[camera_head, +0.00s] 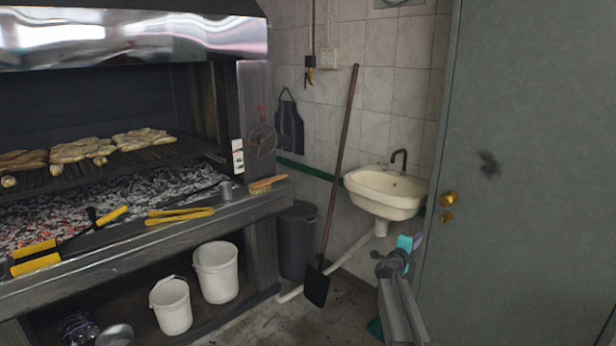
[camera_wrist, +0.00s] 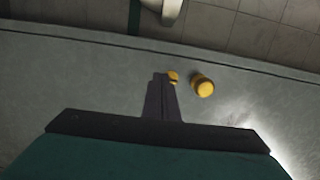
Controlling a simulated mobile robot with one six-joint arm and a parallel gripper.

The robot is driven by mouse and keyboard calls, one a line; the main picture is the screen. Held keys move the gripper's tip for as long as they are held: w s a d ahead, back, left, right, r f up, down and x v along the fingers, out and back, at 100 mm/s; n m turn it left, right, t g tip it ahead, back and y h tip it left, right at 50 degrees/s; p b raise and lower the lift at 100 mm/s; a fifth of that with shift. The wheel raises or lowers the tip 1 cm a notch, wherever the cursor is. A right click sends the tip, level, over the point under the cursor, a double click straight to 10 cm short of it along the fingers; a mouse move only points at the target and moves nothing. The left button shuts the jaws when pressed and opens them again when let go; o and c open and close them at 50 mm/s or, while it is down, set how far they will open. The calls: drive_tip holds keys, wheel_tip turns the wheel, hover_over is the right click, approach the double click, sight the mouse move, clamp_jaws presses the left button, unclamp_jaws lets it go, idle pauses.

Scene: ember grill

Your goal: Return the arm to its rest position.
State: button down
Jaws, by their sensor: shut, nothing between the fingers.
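My arm reaches up from the lower right of the head view. My gripper (camera_head: 418,241) is small there, in front of the gap between the washbasin and the grey-green door, with its teal body and dark fingers partly visible. In the wrist view, the fingers of my gripper (camera_wrist: 161,78) are together and hold nothing. They point toward the door surface (camera_wrist: 70,85), and their tips appear close beside the brass door knobs (camera_wrist: 203,86). I cannot tell how far the tips are from the door.
The grey-green door (camera_head: 540,190) fills the right side. A washbasin (camera_head: 385,190) hangs on the tiled wall, with a long-handled shovel (camera_head: 340,165) leaning beside it. The grill ledge (camera_head: 110,262) with yellow-handled tools is at left. White buckets (camera_head: 216,272) stand below it. Some floor is clear.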

drive_tip(key=s+a+f+n+y, duration=0.25)
drive_tip(key=a+f, duration=0.25)
drive_tip(key=f, duration=0.4)
drive_tip(key=s+a+f+n+y, duration=0.25)
drive_tip(key=s+a+f, duration=0.2)
drive_tip(key=f, duration=0.35)
drive_tip(key=s+a+f+n+y, duration=0.25)
drive_tip(key=a+f+n, duration=0.2)
drive_tip(key=f, duration=0.45)
drive_tip(key=s+a+f+n+g+y, duration=0.3)
drive_tip(key=s+a+f+n+y, duration=0.3)
drive_tip(key=s+a+f, duration=0.85)
drive_tip(key=s+a+f+n+g, duration=0.1)
drive_tip(key=s+f+n+g, duration=0.3)
drive_tip(key=s, duration=0.7)
drive_tip(key=s+a+f+n+g, duration=0.2)
drive_tip(key=s+f+n+g, duration=0.3)
drive_tip(key=s, duration=0.7)
drive_tip(key=s+d+r+n+g+h, duration=0.1)
drive_tip(key=s+d+g, duration=0.1)
drive_tip(key=s, duration=0.7)
drive_tip(key=s+d+r+g, duration=0.1)
drive_tip(key=s+d+g, duration=0.2)
drive_tip(key=s, duration=0.7)
drive_tip(key=shift+s+d+n+g+h, duration=0.2)
drive_tip(key=shift+s+n+g+h, duration=0.15)
drive_tip(key=shift+g, duration=0.45)
drive_tip(key=shift+w, duration=0.1)
